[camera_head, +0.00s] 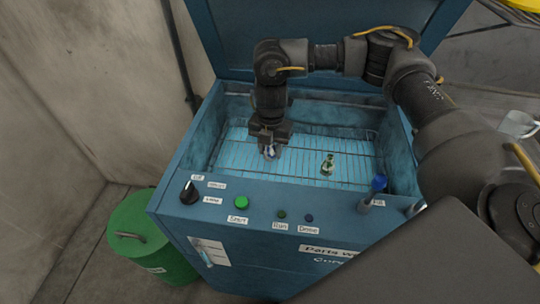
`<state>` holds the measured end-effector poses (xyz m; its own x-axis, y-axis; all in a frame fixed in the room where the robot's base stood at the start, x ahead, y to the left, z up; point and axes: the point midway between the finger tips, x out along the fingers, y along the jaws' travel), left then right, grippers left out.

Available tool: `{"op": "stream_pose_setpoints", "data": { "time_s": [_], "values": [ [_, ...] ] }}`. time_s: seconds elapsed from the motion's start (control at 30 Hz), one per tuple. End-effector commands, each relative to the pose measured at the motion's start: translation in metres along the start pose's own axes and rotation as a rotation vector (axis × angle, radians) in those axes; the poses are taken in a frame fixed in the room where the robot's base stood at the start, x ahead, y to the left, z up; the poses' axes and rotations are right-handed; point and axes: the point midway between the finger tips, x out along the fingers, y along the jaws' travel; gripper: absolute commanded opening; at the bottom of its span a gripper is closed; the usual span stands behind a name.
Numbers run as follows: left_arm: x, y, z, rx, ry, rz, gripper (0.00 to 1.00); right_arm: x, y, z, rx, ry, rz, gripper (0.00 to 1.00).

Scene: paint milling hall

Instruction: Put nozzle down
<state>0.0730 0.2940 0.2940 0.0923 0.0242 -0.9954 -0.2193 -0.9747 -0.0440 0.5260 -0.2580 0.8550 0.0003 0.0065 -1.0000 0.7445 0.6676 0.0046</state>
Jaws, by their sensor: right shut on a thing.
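My right gripper (270,151) points down inside the open blue parts washer (176,221), over the left part of its wire rack (240,157). It is shut on a small nozzle (270,153), mostly hidden by the fingers; I cannot tell whether the nozzle touches the rack. A small greenish, bottle-shaped piece (328,164) stands on the rack to the right of the gripper. My left gripper is not in view.
The washer's raised lid (260,30) stands behind my arm. A green lidded bin (140,235) stands at the left. The rack between gripper and greenish piece is clear.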

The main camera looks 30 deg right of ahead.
Motion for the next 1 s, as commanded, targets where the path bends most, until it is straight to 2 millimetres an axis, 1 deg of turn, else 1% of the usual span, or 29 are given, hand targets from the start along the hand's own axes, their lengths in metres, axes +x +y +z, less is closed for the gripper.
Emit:
{"op": "stream_pose_setpoints", "data": {
  "time_s": [0.27,0.53,0.77,0.9,0.93,1.0],
  "values": [
    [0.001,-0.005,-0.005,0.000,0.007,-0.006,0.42,0.007,0.004,0.003,0.001,0.000,0.000,0.14],
    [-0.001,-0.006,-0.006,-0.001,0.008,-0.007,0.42,0.039,0.005,0.004,0.002,0.001,-0.001,0.14],
    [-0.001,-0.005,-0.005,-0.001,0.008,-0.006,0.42,0.040,0.006,0.004,0.001,0.000,0.000,0.14],
    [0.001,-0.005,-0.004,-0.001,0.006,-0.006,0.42,0.044,0.006,0.004,0.001,0.001,0.000,0.14],
    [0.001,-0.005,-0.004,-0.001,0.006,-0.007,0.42,0.044,0.006,0.004,0.001,0.000,0.000,0.38],
    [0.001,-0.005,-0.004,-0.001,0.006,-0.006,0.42,0.043,0.006,0.004,0.001,0.000,0.000,0.47]
  ]
}}
